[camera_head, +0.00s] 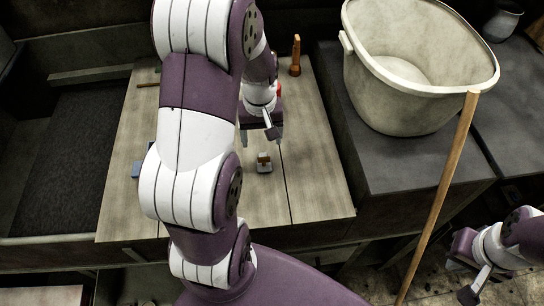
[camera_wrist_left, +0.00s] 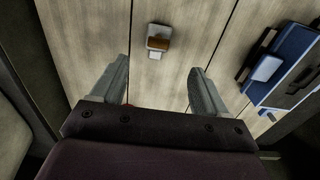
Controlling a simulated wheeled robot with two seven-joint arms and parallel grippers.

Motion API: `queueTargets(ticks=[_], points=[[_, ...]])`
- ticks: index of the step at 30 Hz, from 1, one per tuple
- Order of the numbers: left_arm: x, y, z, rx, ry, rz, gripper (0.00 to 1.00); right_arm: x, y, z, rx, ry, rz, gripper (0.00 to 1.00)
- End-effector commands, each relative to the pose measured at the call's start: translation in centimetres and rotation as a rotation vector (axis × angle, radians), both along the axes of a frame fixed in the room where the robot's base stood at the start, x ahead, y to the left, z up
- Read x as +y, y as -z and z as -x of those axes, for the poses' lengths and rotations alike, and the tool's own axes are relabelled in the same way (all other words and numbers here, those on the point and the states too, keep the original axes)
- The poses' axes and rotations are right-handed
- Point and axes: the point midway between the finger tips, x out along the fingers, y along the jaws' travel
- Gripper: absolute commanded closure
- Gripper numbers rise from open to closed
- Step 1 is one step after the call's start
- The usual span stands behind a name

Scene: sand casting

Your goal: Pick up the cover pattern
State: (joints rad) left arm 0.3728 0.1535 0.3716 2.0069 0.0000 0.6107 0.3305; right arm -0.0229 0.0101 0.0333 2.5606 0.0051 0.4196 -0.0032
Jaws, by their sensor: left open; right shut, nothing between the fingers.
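A small pale block with a brown piece on top (camera_head: 264,162), which may be the cover pattern, sits on the wooden board. It also shows in the left wrist view (camera_wrist_left: 158,43), ahead of my fingers and roughly centred between them. My left gripper (camera_head: 260,128) is above the board, on the far side of the block in the head view. Its fingers are spread and empty in the left wrist view (camera_wrist_left: 160,85), apart from the block. My right gripper (camera_head: 474,284) is shut and empty at the bottom right, away from the board.
A blue object (camera_wrist_left: 288,65) lies on the board, mostly hidden by my arm in the head view. An orange-brown tool (camera_head: 296,56) stands at the board's far end. A large pale bucket (camera_head: 400,100) and a leaning wooden pole (camera_head: 441,195) are to the right.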

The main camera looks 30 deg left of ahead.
Motion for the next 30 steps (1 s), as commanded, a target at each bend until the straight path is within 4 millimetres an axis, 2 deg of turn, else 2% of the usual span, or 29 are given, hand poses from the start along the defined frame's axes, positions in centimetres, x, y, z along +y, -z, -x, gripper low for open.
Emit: queueTargets(ticks=[3, 10, 15, 18, 23, 24, 26, 27, 30], points=[[0.0, 2.6, 0.1, 0.005, 0.001, 0.002, 0.26, 0.0, -0.3, 0.0, 0.000, 0.000, 0.000, 1.00], [-0.3, 5.6, 0.1, 0.004, 0.003, 0.001, 0.26, 0.0, -0.9, 0.0, 0.000, 0.000, 0.000, 1.00], [-0.6, 8.7, 0.2, 0.003, 0.002, 0.001, 0.26, 0.0, -1.3, 0.0, 0.000, 0.000, 0.000, 1.00], [-0.6, 9.5, 0.1, 0.000, 0.002, 0.000, 0.26, 0.0, -1.4, 0.0, 0.000, 0.000, 0.000, 1.00], [-0.6, 9.6, 0.1, -0.001, 0.002, -0.001, 0.26, 0.0, -1.3, 0.0, 0.000, 0.000, 0.000, 1.00], [-0.6, 9.6, 0.1, -0.001, 0.002, -0.001, 0.29, 0.0, -1.3, 0.0, 0.000, 0.000, 0.000, 1.00], [-0.6, 9.6, 0.1, -0.001, 0.002, -0.001, 0.48, 0.0, -1.3, 0.0, 0.000, 0.000, 0.000, 1.00], [-0.6, 9.6, 0.1, -0.001, 0.002, -0.001, 0.61, 0.0, -1.3, 0.0, 0.000, 0.000, 0.000, 1.00], [-0.6, 9.6, 0.1, -0.001, 0.002, -0.001, 0.89, 0.0, -1.3, 0.0, 0.000, 0.000, 0.000, 1.00]])
